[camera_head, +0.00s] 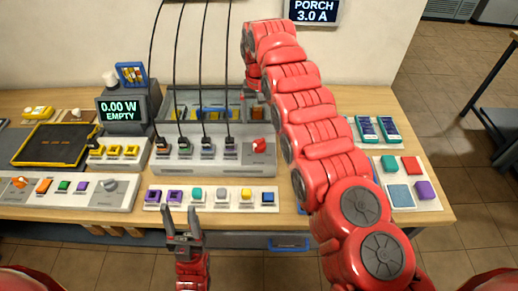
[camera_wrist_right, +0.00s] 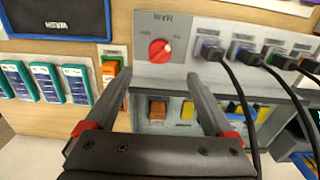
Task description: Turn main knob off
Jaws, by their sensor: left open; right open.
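The main knob (camera_head: 259,145) is red and sits at the right end of the grey strip with plugged black cables. In the right wrist view the red knob (camera_wrist_right: 160,50) sits on a grey plate labelled MAIN, with a white mark at its upper right edge. My right gripper (camera_wrist_right: 155,85) is open and empty, its fingers apart and short of the knob in that picture. In the head view my right arm reaches over the bench, and its gripper is mostly hidden. My left gripper (camera_head: 181,212) is open and empty near the bench's front edge, by a strip of coloured blocks.
Black cables (camera_wrist_right: 235,85) hang beside the knob plate in the right wrist view. A display (camera_head: 123,110) reads 0.00 W EMPTY. Teal battery-like blocks (camera_head: 376,129) and a coloured pad panel (camera_head: 400,196) lie to the right. A yellow-edged black tray (camera_head: 52,145) is at left.

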